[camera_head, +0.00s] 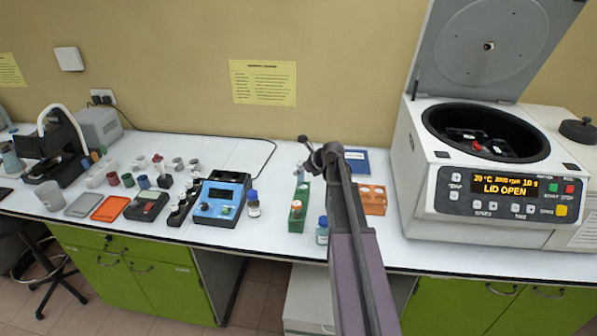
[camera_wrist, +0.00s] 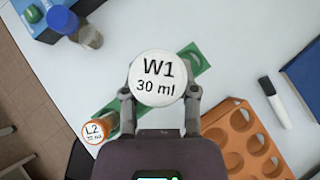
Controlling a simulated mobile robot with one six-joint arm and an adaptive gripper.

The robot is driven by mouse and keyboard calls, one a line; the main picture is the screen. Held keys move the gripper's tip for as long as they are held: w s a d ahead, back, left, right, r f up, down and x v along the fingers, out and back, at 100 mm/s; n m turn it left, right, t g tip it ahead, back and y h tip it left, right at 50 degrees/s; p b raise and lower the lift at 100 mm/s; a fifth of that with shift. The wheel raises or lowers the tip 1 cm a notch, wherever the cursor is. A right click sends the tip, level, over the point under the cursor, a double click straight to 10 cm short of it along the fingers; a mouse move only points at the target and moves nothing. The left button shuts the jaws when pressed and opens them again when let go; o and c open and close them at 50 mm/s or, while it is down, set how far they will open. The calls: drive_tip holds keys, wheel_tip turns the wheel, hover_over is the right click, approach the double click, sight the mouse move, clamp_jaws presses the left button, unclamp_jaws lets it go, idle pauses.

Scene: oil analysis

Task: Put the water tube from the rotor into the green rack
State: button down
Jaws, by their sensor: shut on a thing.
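My gripper (camera_wrist: 160,100) is shut on the water tube, whose white cap (camera_wrist: 158,78) reads "W1 30 ml" in the wrist view. The cap faces the camera and hides the tube's body. The green rack (camera_wrist: 192,60) lies beneath, partly covered by the cap and fingers. In the head view my gripper (camera_head: 305,142) is over the back end of the green rack (camera_head: 297,222); the tube is too small to make out clearly there.
An orange rack (camera_head: 374,208) with empty holes is right of the green one. A blue-capped bottle (camera_head: 253,206) and blue instrument (camera_head: 222,200) are left. A marker (camera_wrist: 274,102) lies behind the orange rack.

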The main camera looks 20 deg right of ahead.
sight(303, 187)
drive_tip(key=shift+f+b, duration=3.95)
drive_tip(key=shift+f, duration=0.3)
drive_tip(key=shift+c, duration=1.5)
unclamp_jaws()
